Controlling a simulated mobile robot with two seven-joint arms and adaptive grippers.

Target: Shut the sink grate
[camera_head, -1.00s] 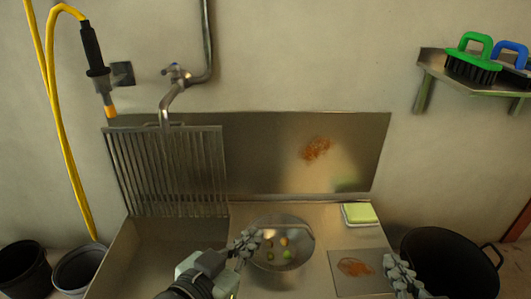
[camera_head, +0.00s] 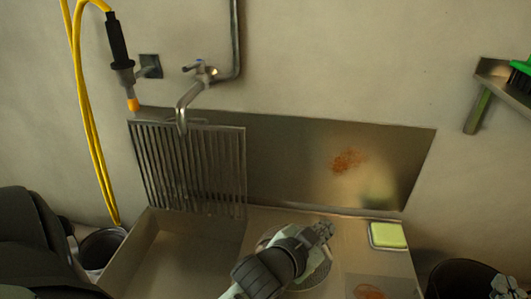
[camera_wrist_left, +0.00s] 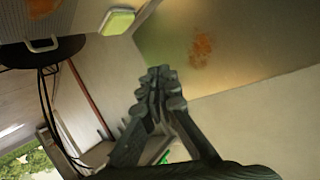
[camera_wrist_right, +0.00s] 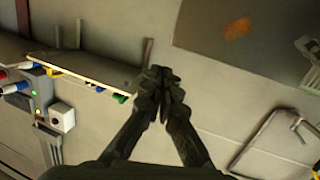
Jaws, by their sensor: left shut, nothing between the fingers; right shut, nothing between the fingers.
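The sink grate (camera_head: 190,170), a panel of metal bars, stands raised against the back panel behind the sink basin (camera_head: 180,255). It is behind and below the tap (camera_head: 188,95). My left gripper (camera_head: 326,232) is shut and empty, over the counter to the right of the grate and apart from it. It also shows shut in the left wrist view (camera_wrist_left: 160,78). My right gripper (camera_head: 503,285) is at the lower right edge, near the black pot, far from the grate. In the right wrist view it is shut and empty (camera_wrist_right: 158,80).
A yellow-green sponge (camera_head: 388,236) lies at the counter's back right. A black pot (camera_head: 455,278) stands right of the counter. A yellow hose (camera_head: 92,150) hangs at the left above a bucket (camera_head: 98,250). A wall shelf (camera_head: 500,85) is at the upper right.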

